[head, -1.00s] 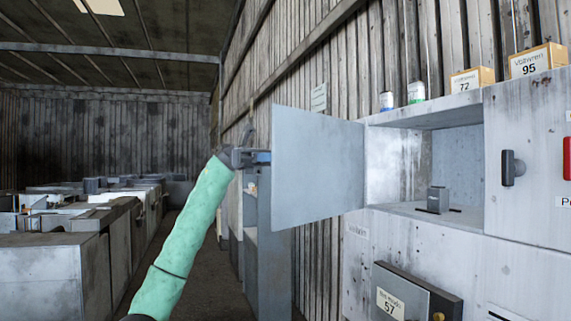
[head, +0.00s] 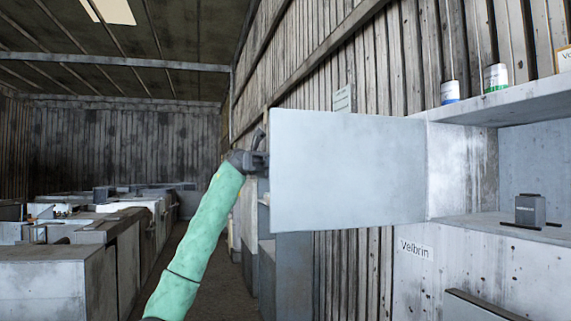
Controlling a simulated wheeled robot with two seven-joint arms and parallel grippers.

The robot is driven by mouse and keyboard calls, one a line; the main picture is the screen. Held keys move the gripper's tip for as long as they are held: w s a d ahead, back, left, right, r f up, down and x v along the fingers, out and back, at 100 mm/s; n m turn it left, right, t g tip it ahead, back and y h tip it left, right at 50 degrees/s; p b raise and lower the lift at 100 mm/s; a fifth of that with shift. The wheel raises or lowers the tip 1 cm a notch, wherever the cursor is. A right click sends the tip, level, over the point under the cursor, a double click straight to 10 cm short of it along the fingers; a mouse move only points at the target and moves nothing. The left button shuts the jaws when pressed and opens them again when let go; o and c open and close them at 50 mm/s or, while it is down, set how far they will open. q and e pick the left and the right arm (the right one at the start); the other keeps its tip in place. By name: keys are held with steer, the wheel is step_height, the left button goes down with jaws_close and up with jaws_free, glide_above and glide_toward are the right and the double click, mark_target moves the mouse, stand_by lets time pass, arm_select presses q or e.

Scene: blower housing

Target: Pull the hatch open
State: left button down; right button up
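The hatch (head: 345,170) is a flat pale grey door. It stands swung wide open to the left of its compartment, hinged at its right edge. The compartment (head: 545,150) is open, and a small dark grey block (head: 530,209) sits on its floor. My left gripper (head: 260,158), on the green-sleeved arm, is at the hatch's free left edge. Its fingers are partly hidden behind the hatch, so I cannot tell whether they grip anything. My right gripper is not in view.
Two small containers, one with a blue band (head: 450,92) and one with a green band (head: 495,77), stand on the cabinet top. Grey machine blocks (head: 45,280) line the left side. A narrow dark floor aisle (head: 205,255) runs between them and the wall.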

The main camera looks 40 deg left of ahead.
arm_select(q)
steer(key=shift+w+a+f, duration=0.1)
steer(key=shift+w, duration=0.05)
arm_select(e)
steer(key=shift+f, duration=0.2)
arm_select(q)
steer(key=c, duration=1.7)
jaws_free()
steer(key=shift+o, duration=0.4)
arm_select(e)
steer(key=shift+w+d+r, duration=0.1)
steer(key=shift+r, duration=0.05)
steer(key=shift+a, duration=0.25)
